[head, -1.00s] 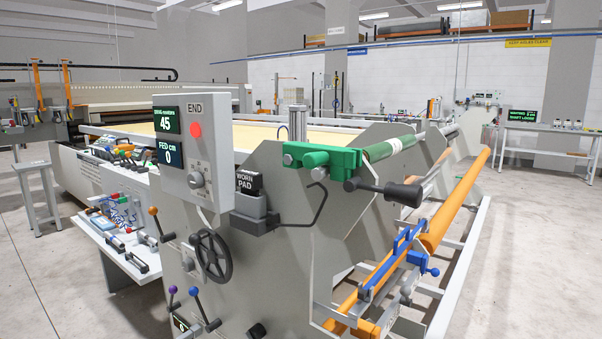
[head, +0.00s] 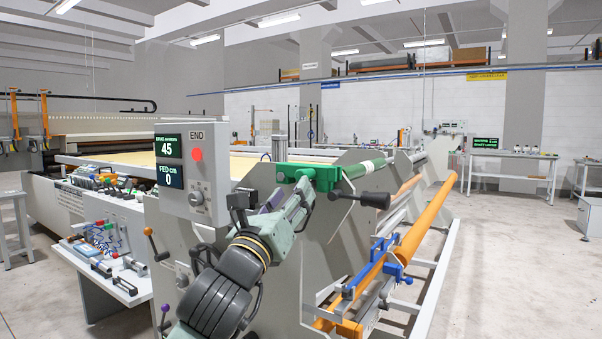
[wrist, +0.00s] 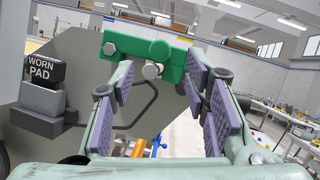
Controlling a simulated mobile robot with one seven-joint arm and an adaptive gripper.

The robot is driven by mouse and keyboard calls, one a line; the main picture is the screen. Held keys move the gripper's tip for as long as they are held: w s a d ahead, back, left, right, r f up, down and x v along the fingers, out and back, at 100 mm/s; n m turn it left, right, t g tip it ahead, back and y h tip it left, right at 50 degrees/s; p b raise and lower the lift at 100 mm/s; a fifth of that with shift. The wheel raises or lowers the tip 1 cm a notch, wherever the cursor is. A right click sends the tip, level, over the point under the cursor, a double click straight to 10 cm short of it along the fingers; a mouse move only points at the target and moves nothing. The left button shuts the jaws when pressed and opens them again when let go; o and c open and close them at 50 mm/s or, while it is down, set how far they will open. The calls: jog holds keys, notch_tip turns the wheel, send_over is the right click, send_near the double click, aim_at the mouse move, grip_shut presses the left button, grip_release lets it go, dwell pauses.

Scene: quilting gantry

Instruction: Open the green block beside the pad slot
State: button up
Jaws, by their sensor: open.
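The green block (head: 313,176) sits on top of the grey end plate, at the near end of a green-banded roller; it looks closed over the roller end. In the wrist view the green block (wrist: 150,55) lies ahead and above, with a round metal knob below it. My gripper (wrist: 165,100) is open, its purple-padded fingers apart and nothing between them. In the head view my gripper (head: 290,200) is just below and left of the block; whether it touches cannot be told. The WORN PAD block (wrist: 41,70) sits in its grey holder, the pad slot, left of my gripper.
A control box (head: 190,170) reading 45 and 0 stands left of my arm. A black-handled crank (head: 372,200) sticks out right of the green block. An orange roller (head: 430,220) with blue brackets runs along the right side. Open floor lies further right.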

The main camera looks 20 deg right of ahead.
aim_at(302, 175)
jog(key=p+x, duration=0.2)
jog(key=x, duration=0.5)
jog(key=shift+w+r, duration=0.1)
jog(key=shift+r, duration=0.1)
jog(key=shift+c, duration=0.3)
grip_shut()
dwell(0.3)
